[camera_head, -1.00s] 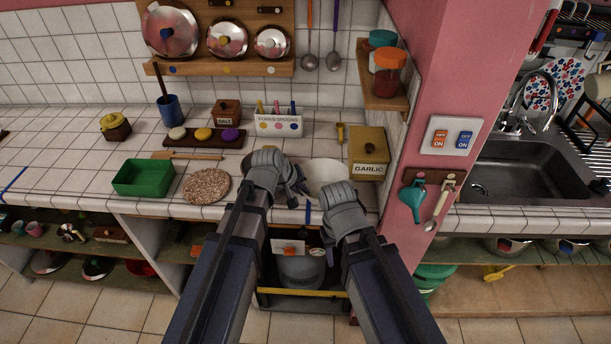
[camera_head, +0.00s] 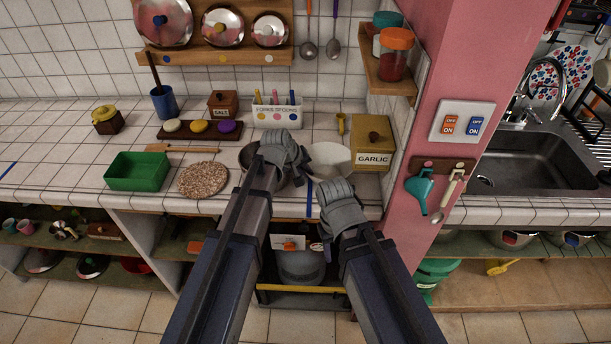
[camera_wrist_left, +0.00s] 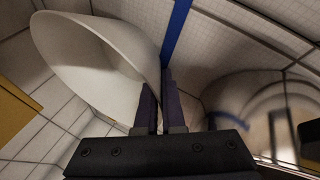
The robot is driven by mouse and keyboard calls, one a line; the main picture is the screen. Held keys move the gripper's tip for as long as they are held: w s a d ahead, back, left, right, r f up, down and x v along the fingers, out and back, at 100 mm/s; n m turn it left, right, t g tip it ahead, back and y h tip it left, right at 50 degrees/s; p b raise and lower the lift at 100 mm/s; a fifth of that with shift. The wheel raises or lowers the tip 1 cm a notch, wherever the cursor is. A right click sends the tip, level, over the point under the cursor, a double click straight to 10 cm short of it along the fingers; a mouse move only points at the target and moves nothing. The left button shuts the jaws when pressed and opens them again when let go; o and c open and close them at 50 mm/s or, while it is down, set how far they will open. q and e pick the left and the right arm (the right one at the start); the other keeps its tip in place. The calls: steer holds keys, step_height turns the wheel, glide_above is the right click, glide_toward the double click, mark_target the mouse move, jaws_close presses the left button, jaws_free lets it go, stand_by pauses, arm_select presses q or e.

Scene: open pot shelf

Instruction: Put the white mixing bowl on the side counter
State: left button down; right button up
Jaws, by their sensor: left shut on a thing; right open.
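The white mixing bowl (camera_head: 333,157) stands on or just over the tiled counter, left of the garlic box. It shows large and tilted in the left wrist view (camera_wrist_left: 100,60). My left gripper (camera_head: 303,172) is shut on the bowl's near-left rim; the left wrist view shows the rim between its fingers (camera_wrist_left: 160,92). I cannot tell whether the bowl is lifted. My right gripper (camera_head: 318,208) is open and empty in front of the counter edge, its fingertips mostly hidden. A tiled counter (camera_head: 540,212) with a sink lies right of the pink wall.
The garlic box (camera_head: 372,150) stands close right of the bowl. A steel vessel (camera_wrist_left: 250,105) is beside my left gripper. A cork mat (camera_head: 203,180) and green tray (camera_head: 138,172) lie to the left. The pink wall (camera_head: 460,80) divides this counter from the sink (camera_head: 530,160).

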arm_select(q)
steer(key=shift+r, duration=0.1)
steer(key=c, duration=1.5)
jaws_free()
steer(key=shift+f, duration=0.25)
steer(key=o, duration=0.5)
steer(key=shift+r, duration=0.15)
steer(key=shift+s+r+p, duration=0.15)
steer(key=shift+r+p, duration=0.25)
steer(key=p+v, duration=1)
steer(key=v, duration=0.1)
steer(key=s+f+m+g+y, duration=0.1)
steer(key=s+m, duration=0.1)
steer(key=s, duration=0.4)
steer(key=s+m+g+y, duration=0.2)
steer(key=s+m, duration=0.1)
steer(key=s, duration=0.4)
steer(key=s+f+m+g+y, duration=0.1)
steer(key=s+m+g+y, duration=0.1)
steer(key=s, duration=0.5)
steer(key=shift+s+d+f+m, duration=0.15)
steer(key=shift+d+f+m, duration=0.2)
steer(key=shift+m, duration=0.35)
